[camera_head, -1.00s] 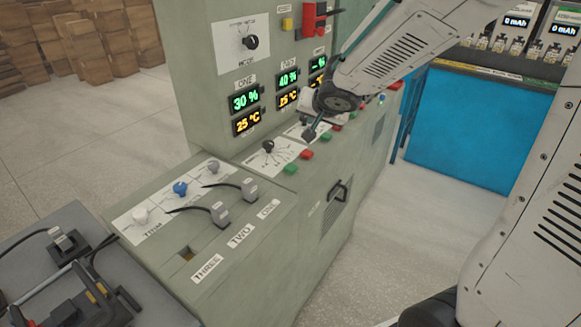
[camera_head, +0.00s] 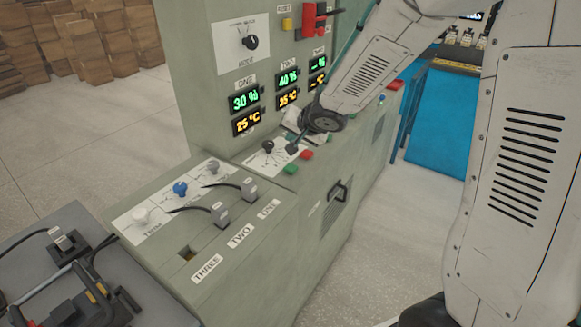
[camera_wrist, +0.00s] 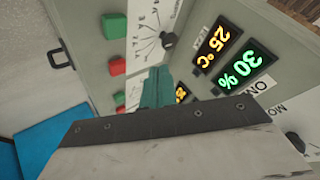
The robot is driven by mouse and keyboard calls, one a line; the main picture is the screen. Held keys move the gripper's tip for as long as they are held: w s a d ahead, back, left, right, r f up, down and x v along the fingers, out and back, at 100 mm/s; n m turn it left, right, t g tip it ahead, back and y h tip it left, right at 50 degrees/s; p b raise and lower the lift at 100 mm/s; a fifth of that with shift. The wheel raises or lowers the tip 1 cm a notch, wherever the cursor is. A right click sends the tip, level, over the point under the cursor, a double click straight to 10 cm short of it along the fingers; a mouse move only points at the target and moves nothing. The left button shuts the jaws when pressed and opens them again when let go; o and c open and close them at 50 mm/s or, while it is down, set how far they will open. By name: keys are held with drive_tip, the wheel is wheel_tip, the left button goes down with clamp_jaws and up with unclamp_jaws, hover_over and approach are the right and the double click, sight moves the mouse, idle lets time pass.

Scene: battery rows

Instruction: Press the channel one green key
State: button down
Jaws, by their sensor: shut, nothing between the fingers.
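The channel one green key (camera_head: 291,169) is a small green block on the front edge of the grey cabinet's sloped panel, below the ONE display (camera_head: 245,100). A red key (camera_head: 306,154) sits beside it. In the wrist view the green key (camera_wrist: 113,25) is at the top, with the red key (camera_wrist: 117,65) below it. My gripper (camera_head: 292,148) is shut and empty. Its tip appears above the panel, close to the red and green keys; touching cannot be told. In the wrist view the teal gripper end (camera_wrist: 157,88) lies right of the red key.
A black rotary dial (camera_head: 268,146) stands on the panel left of my gripper. Another green key (camera_wrist: 115,108) lies beyond the red key in the wrist view. Cabled plugs (camera_head: 220,214) stand on the lower ledge. A black handle (camera_head: 338,191) juts from the cabinet front.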

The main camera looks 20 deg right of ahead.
sight(293, 169)
drive_tip(key=shift+f, duration=3.55)
drive_tip(key=shift+f, duration=0.45)
drive_tip(key=shift+f, duration=0.4)
drive_tip(key=shift+r, duration=0.85)
drive_tip(key=shift+r, duration=2.5)
